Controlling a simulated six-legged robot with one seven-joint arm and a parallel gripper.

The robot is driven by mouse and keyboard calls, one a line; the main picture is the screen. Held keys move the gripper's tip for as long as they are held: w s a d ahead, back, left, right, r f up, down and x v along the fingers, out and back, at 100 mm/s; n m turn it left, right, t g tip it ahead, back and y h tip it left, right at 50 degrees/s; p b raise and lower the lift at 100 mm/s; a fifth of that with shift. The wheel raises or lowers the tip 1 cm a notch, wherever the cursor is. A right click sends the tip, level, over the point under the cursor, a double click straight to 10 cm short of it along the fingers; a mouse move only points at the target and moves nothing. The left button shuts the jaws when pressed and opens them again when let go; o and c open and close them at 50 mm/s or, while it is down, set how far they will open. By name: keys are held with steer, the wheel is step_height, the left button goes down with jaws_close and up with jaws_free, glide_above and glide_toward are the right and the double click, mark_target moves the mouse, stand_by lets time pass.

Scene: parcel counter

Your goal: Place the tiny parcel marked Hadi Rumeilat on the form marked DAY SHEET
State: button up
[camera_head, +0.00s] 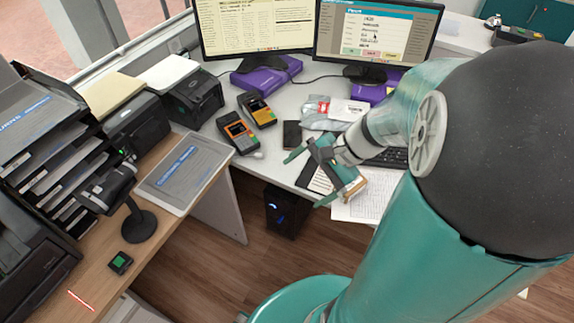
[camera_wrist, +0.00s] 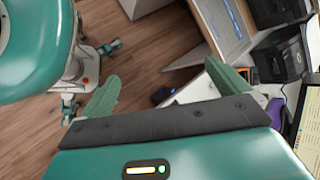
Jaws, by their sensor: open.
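My gripper (camera_head: 311,178) is open, with its green fingers spread over the front edge of the white desk. In the wrist view my gripper (camera_wrist: 165,85) has nothing between its fingers, only floor and a desk edge beyond. A small tan block (camera_head: 355,187), perhaps a parcel, shows beside my gripper over a printed white sheet (camera_head: 372,200). I cannot read a name on the block or a title on the sheet. My gripper and arm partly hide the sheet. No label reading Hadi Rumeilat or DAY SHEET is legible.
Two card terminals (camera_head: 239,134), a dark phone (camera_head: 292,134) and a keyboard (camera_head: 390,157) lie on the white desk (camera_head: 270,155). Two monitors (camera_head: 372,32) stand behind. A scanner on a stand (camera_head: 137,225) and black trays (camera_head: 50,170) fill the wooden counter at left.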

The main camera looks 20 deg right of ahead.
steer(key=s+a+r+n+t+h, duration=0.1)
steer(key=s+a+r+n+h, duration=0.1)
steer(key=r+n, duration=0.4)
steer(key=s+a+r+n+t+h, duration=0.1)
steer(key=s+a+r+n+h, duration=0.1)
steer(key=a+r+n+h, duration=0.3)
step_height(320, 180, up, 2)
steer(key=shift+s+a+n+t, duration=0.25)
steer(key=shift+s+n+t, duration=0.15)
steer(key=shift+n, duration=0.7)
